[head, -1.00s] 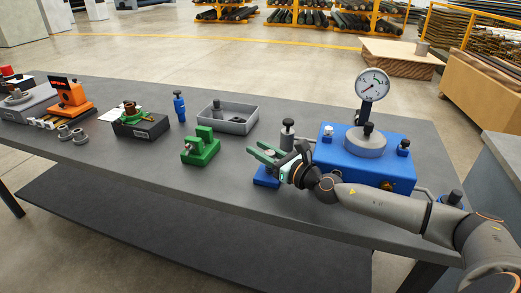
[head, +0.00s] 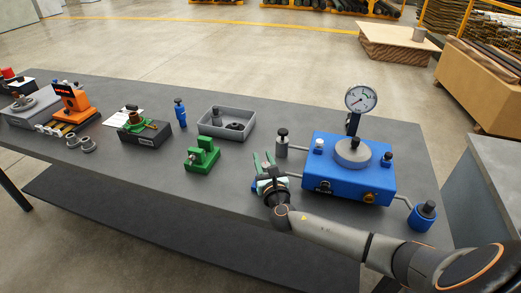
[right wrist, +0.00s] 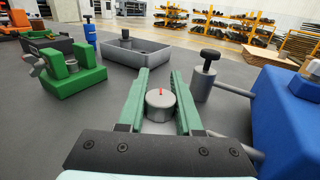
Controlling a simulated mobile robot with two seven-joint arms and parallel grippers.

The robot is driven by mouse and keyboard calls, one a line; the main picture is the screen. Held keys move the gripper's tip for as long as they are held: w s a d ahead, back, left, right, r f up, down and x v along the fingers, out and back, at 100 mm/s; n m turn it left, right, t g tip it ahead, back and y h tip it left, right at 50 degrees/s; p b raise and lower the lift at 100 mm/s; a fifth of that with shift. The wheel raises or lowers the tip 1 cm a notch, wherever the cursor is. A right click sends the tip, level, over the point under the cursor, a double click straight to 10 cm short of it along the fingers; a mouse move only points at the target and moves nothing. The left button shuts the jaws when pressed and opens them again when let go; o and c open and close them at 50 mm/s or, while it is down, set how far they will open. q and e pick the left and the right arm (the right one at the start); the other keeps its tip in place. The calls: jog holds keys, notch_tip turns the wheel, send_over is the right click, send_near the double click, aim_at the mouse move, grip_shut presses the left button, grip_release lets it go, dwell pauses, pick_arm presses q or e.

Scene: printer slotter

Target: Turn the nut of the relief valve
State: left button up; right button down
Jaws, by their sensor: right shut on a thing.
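The relief valve's nut (right wrist: 160,104) is a grey round cap with a small red mark on its top, in the right wrist view. My right gripper (right wrist: 160,73) has its two green fingers on either side of the nut and is shut on it. In the head view the right gripper (head: 264,155) points away from me, beside the blue pump unit, and hides the nut. Only a bit of blue base (head: 255,186) shows beside it. My left gripper is in neither view.
The blue unit (head: 325,186) with the gauge (head: 361,99) stands close on the right. A grey cylinder with a black knob (head: 282,140) is just beyond the fingers. A green fixture (head: 201,157) and grey tray (head: 205,127) stand to the left.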

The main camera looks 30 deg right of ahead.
jog(key=m+g+h, duration=0.1)
jog(key=h, duration=0.1)
jog(key=m+g+h, duration=0.1)
jog(key=h, duration=0.1)
jog(key=shift+s+d+m+p, duration=0.2)
jog(key=shift+m+p, duration=0.1)
jog(key=shift+m, duration=0.1)
jog(key=shift+s+d+m+g+h, duration=0.15)
jog(key=shift+d+m+g+h, duration=0.1)
jog(key=shift+m+g+h, duration=0.65)
jog(key=shift+s+d+m+g+h, duration=0.1)
jog(key=shift+d+m+g+h, duration=0.1)
jog(key=shift+m+g+h, duration=0.65)
jog(key=shift+d+h, duration=0.1)
jog(key=shift+h, duration=0.25)
jog(key=c, duration=0.6)
grip_release()
jog(key=shift+s, duration=0.1)
jog(key=v, duration=1.2)
jog(key=shift+s+a+r, duration=0.1)
jog(key=shift+s+a, duration=0.05)
jog(key=shift+a, duration=0.05)
